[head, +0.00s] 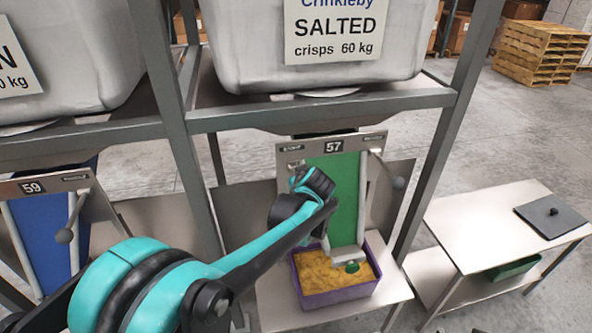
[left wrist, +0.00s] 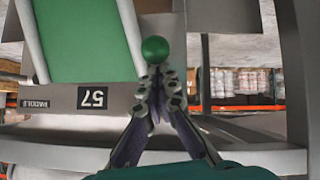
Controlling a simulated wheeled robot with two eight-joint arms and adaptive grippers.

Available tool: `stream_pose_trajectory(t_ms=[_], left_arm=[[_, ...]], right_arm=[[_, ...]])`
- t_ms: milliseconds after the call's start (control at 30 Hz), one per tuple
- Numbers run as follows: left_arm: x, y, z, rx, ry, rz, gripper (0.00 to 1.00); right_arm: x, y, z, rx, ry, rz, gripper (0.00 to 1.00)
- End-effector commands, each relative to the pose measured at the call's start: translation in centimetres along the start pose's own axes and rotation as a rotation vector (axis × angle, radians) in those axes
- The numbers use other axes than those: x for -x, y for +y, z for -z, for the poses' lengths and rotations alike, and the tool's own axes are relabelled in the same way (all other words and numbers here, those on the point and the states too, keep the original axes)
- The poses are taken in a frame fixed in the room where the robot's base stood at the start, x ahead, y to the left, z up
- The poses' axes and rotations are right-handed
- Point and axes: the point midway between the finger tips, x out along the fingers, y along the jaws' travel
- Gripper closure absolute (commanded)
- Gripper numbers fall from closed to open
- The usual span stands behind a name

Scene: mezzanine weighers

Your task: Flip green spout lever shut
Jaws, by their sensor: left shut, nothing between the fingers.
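Station 57 has a green chute panel (head: 345,190) below its number plate (head: 333,147). In the left wrist view, which shows the station upside down, a round green lever knob (left wrist: 155,49) stands just beyond the fingertips of my left gripper (left wrist: 157,82). I cannot tell whether they touch. The gripper is shut and empty. In the head view my left gripper (head: 312,183) is at the left edge of the green panel, below the plate's left label, and the knob there is hidden. My right gripper is not in view.
A purple tub (head: 340,302) of yellow crisps stands under the spout, with a small green piece (head: 352,267) above it. A grey-balled paddle lever (head: 397,183) hangs at the plate's right. Frame posts flank the station. A side table (head: 470,222) stands right.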

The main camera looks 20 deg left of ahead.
Motion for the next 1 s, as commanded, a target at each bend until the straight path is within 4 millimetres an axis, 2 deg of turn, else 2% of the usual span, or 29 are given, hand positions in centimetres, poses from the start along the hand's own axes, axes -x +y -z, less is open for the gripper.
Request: stream_pose_trajectory(t_ms=[33,400,700,1000], left_arm=[[-0.7,-0.2,-1.4,-0.005,0.043,-0.010,1.00],[-2.5,-0.9,-4.6,-0.019,0.370,-0.073,1.00],[-3.7,-1.2,-5.7,-0.017,0.383,-0.072,1.00],[-4.4,-1.4,-6.2,-0.017,0.381,-0.070,1.00]], right_arm=[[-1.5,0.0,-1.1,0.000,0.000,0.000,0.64],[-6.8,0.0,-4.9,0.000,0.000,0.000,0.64],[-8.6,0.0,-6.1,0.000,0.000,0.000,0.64],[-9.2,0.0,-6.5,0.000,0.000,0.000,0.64]])
